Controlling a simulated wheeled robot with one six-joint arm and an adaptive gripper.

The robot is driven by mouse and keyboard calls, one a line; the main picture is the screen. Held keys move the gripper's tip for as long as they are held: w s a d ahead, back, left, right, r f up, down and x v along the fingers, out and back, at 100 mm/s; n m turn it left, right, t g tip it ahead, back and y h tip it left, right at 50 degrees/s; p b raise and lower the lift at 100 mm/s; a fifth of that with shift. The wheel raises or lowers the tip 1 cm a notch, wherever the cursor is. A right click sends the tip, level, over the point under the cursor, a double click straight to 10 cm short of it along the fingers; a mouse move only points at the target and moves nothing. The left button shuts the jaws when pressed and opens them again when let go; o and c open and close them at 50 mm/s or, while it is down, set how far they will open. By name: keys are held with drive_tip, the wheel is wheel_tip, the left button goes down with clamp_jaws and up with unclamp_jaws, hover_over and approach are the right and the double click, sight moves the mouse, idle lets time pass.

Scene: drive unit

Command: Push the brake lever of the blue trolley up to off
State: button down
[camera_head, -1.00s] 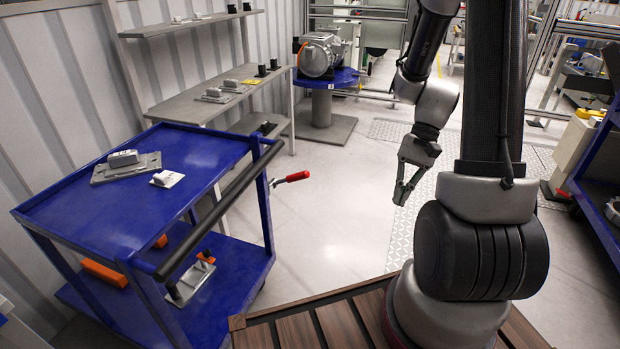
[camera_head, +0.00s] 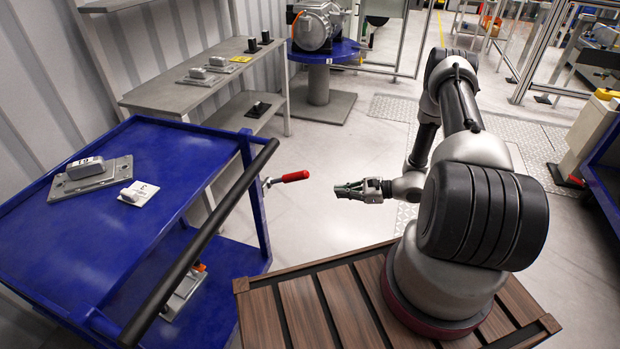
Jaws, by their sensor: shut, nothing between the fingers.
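The blue trolley (camera_head: 130,245) stands at the left, with a black push handle along its near right side. The brake lever (camera_head: 293,177) has a red grip and sticks out to the right from the trolley's far right post. It lies nearly level, its tip slightly higher. My gripper (camera_head: 338,190) is shut and empty. It points left toward the lever and appears a little to the right of its red tip and slightly lower in the picture. A gap shows between them; the depth between them is hard to tell.
A grey plate with a block (camera_head: 92,177) and a small white plate (camera_head: 139,193) lie on the trolley top. A grey shelf bench (camera_head: 165,95) stands behind it. A blue round stand (camera_head: 318,80) holds a metal unit. The floor around the lever is clear.

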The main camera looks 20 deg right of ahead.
sight(288, 179)
drive_tip(key=w+a+r, duration=0.1)
drive_tip(key=w+a, duration=0.4)
drive_tip(key=a, duration=0.5)
drive_tip(key=shift+w+a+r, duration=0.15)
drive_tip(key=shift+w+a, duration=0.1)
drive_tip(key=shift+w, duration=0.15)
